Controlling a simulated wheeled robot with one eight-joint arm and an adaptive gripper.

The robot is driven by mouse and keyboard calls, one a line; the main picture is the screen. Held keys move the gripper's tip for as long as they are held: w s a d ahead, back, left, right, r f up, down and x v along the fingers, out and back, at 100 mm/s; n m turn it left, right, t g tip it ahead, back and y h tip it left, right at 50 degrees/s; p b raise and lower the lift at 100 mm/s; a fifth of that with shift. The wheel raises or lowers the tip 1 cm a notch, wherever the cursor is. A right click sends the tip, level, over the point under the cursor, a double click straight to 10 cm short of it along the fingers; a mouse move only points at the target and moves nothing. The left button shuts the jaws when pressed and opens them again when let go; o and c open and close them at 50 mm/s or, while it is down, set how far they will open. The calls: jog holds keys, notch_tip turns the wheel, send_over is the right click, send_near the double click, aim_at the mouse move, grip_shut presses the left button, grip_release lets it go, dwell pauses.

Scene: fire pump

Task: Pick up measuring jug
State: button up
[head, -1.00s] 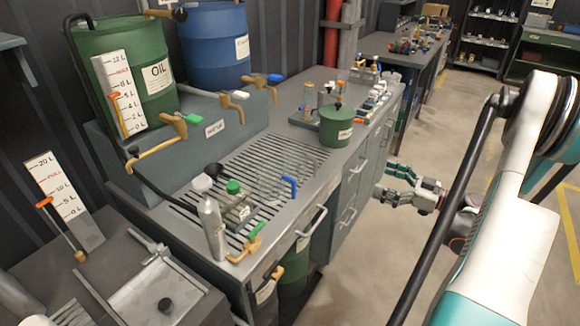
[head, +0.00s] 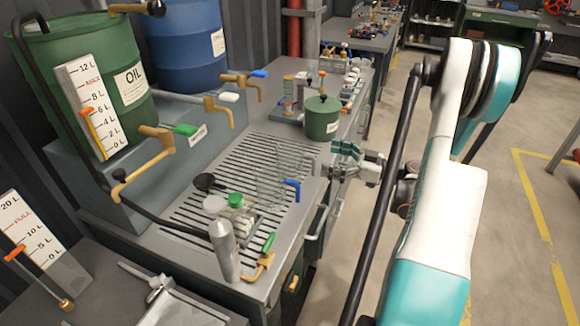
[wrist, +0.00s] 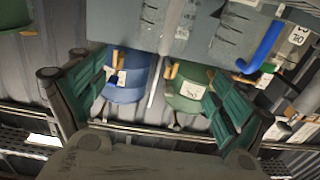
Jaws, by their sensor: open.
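The measuring jug (head: 270,186) is clear, with a blue handle (head: 292,188) on its right side. It stands upright on the slatted grate near the front edge of the bench. In the wrist view its blue handle (wrist: 262,48) shows at the upper right, and clear walls with dark marks show along the top. My gripper (head: 338,160) is open and empty. It is to the right of the jug and farther along the bench, by the front edge, apart from the jug. Its two green fingers (wrist: 157,80) are spread in the wrist view.
A grey bottle (head: 224,250), a green-capped container (head: 237,203) and a brass tap with a green lever (head: 262,262) are near the jug. A green canister (head: 321,120) stands behind it. Oil (head: 95,50) and blue (head: 188,45) drums stand at the back. Floor at right is open.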

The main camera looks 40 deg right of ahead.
aim_at(303, 154)
jog(key=b+x, duration=0.1)
jog(key=x, duration=0.5)
jog(key=shift+w+a, duration=0.1)
jog(key=shift+w, duration=0.05)
jog(key=shift+f+b+x, duration=0.15)
jog(key=shift+b+x, duration=0.25)
jog(key=shift+x, duration=0.5)
jog(key=shift+f+b+x, duration=0.2)
jog(key=shift+b+x, duration=0.2)
jog(key=shift+x, duration=0.5)
jog(key=shift+f+b+x, duration=0.15)
jog(key=shift+b+x, duration=0.25)
jog(key=shift+x, duration=0.5)
jog(key=c, duration=1.5)
jog(key=shift+r, duration=0.1)
